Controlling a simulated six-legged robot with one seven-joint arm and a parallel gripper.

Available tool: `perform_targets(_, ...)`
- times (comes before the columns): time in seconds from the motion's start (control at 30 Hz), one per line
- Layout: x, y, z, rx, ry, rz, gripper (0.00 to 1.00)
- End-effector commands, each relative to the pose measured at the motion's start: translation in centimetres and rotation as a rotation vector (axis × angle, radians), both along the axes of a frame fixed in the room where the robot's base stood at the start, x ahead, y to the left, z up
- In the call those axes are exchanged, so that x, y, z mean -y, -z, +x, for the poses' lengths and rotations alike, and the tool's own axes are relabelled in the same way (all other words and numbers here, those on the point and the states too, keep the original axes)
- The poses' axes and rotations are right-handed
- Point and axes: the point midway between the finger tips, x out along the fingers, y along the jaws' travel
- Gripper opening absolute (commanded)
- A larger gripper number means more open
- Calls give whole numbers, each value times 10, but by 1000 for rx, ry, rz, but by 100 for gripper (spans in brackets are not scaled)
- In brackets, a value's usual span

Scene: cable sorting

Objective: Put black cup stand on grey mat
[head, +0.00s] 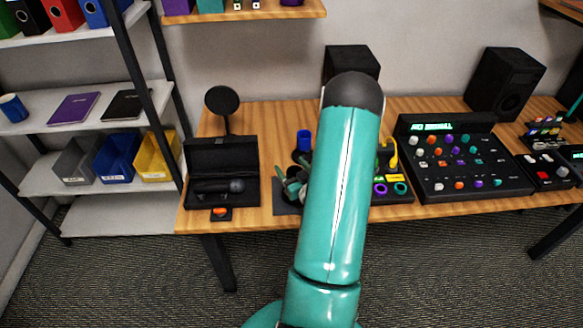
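A small blue cup-like thing (304,138) stands on the table just left of my arm. A black shape below it (299,156) may be the black cup stand; it is partly hidden. A dark grey flat piece (284,209), likely the grey mat, shows at the table's front edge, mostly covered by my gripper and arm. My gripper (290,187) is low over this flat piece, in front of the blue thing. Its fingers are small and overlapped by my arm, so I cannot tell whether they are open or hold anything.
Left on the wooden table (270,117) is an open black case (222,158) with a microphone (236,186), and a small orange-topped box (220,212) in front. A yellow cable (393,155) and a large mixer (463,165) stand on the right. Speakers stand behind.

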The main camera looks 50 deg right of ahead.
Motion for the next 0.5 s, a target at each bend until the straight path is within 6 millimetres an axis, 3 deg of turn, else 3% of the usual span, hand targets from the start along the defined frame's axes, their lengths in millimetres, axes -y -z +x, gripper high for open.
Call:
perform_targets(0.27,1,-5,1,1,1,-2,68)
perform_targets(0.5,-17,-3,-37,-3,5,4,68)
